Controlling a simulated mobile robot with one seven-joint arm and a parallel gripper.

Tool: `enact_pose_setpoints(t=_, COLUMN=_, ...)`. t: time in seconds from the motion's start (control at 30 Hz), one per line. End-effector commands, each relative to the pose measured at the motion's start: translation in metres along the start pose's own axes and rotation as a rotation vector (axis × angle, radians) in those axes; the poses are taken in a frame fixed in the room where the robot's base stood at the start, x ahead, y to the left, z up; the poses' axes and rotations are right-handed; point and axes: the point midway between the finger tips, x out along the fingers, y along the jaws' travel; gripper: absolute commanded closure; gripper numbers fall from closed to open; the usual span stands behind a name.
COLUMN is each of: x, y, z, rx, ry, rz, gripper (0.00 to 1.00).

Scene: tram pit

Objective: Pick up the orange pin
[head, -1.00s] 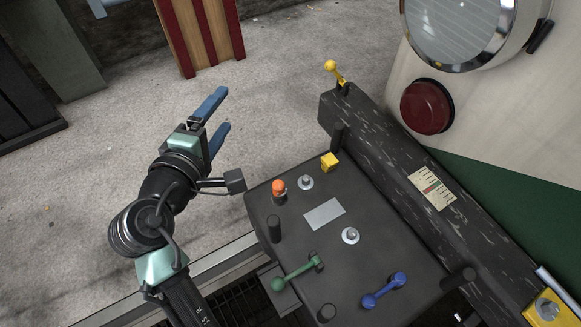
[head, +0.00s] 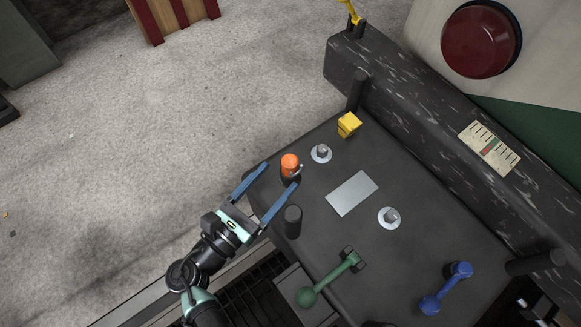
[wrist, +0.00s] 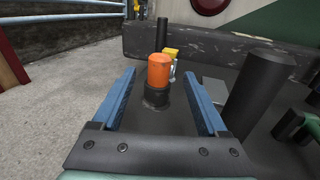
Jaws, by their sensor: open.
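The orange pin (head: 290,162) stands upright in a dark round socket (wrist: 156,97) near the left corner of the dark panel (head: 330,235). In the wrist view the orange pin (wrist: 159,70) shows between and ahead of the two blue fingers. My gripper (head: 280,176) is open and empty, its fingertips reaching to either side of the pin; whether they touch it I cannot tell. A small metal piece sits just right of the pin, close to the right fingertip.
A yellow block (head: 349,125), a bolt (head: 321,153) and a black post (head: 292,222) stand near the pin. A green lever (head: 328,279) and a blue lever (head: 446,288) lie farther along the panel. A dark beam (head: 420,120) runs behind. Bare floor lies left.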

Motion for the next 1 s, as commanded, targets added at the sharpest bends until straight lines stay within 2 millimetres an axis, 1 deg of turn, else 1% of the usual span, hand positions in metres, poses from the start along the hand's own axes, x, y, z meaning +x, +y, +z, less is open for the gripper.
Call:
enact_pose_setpoints(t=0.03, x=0.011, y=-0.001, z=-0.003, rx=0.001, ry=-0.001, rz=-0.004, gripper=0.24)
enact_pose_setpoints(t=0.1, x=0.021, y=0.0, z=-0.003, rx=0.001, ry=0.001, rz=-0.002, gripper=0.24)
enact_pose_setpoints(t=0.2, x=0.031, y=0.0, z=-0.002, rx=0.002, ry=0.001, rz=-0.002, gripper=0.24)
enact_pose_setpoints(t=0.37, x=0.041, y=0.0, z=-0.005, rx=0.003, ry=0.001, rz=-0.001, gripper=0.24)
enact_pose_setpoints(t=0.53, x=0.066, y=0.0, z=-0.015, rx=0.004, ry=0.0, rz=-0.003, gripper=0.24)
enact_pose_setpoints(t=0.63, x=0.079, y=0.0, z=-0.013, rx=0.003, ry=0.0, rz=-0.002, gripper=0.24)
enact_pose_setpoints(t=0.77, x=0.087, y=0.0, z=-0.011, rx=0.003, ry=0.001, rz=0.0, gripper=0.24)
enact_pose_setpoints(t=0.97, x=0.087, y=0.0, z=-0.01, rx=0.003, ry=0.002, rz=0.0, gripper=0.24)
enact_pose_setpoints(t=1.0, x=0.087, y=0.0, z=-0.011, rx=0.003, ry=0.002, rz=0.0, gripper=0.31)
